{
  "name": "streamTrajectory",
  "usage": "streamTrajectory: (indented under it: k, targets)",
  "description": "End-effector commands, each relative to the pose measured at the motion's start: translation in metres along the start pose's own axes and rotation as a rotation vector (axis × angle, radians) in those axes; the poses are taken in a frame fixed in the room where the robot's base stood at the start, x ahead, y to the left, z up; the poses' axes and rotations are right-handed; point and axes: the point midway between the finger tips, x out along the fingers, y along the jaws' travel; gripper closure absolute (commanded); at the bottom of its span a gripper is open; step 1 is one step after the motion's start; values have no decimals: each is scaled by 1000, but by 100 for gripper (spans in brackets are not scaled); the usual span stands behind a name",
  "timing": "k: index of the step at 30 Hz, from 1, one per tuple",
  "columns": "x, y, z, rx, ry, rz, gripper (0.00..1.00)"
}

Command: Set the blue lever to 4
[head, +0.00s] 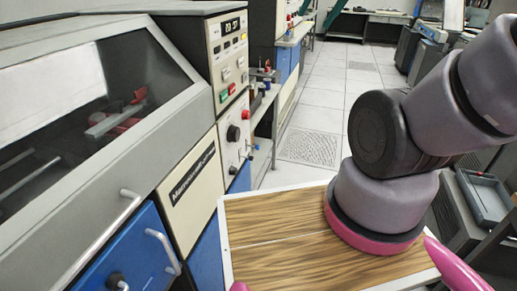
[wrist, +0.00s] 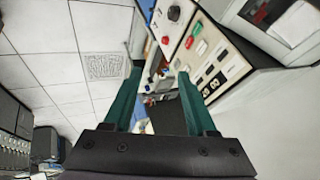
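I cannot make out a clear blue lever or a number scale in either view. The cream control panel (head: 236,140) stands left of centre in the head view, with a black round knob (head: 233,133), a red button (head: 246,114) and a small bluish part (head: 233,170) low down, too small to identify. My gripper (wrist: 160,78) shows in the wrist view with its two green fingers spread apart and nothing between them. The cabinet's panels lie beyond the fingers, apart from them. The fingers do not show in the head view.
A large grey machine with a sloped glass window (head: 60,90) fills the left, with blue doors (head: 135,250) and metal handles below. A wood-grain top (head: 285,235) is in front, beneath my arm. A tiled aisle (head: 335,95) runs clear ahead. Dark equipment stands at right.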

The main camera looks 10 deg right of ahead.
Motion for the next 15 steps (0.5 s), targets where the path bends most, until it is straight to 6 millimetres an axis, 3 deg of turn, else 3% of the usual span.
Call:
streamTrajectory:
  k: [8, 15]
  targets:
    - [58, -18, -26, 206, -307, -12, 44]
    - [121, -31, -51, 415, -566, -52, 44]
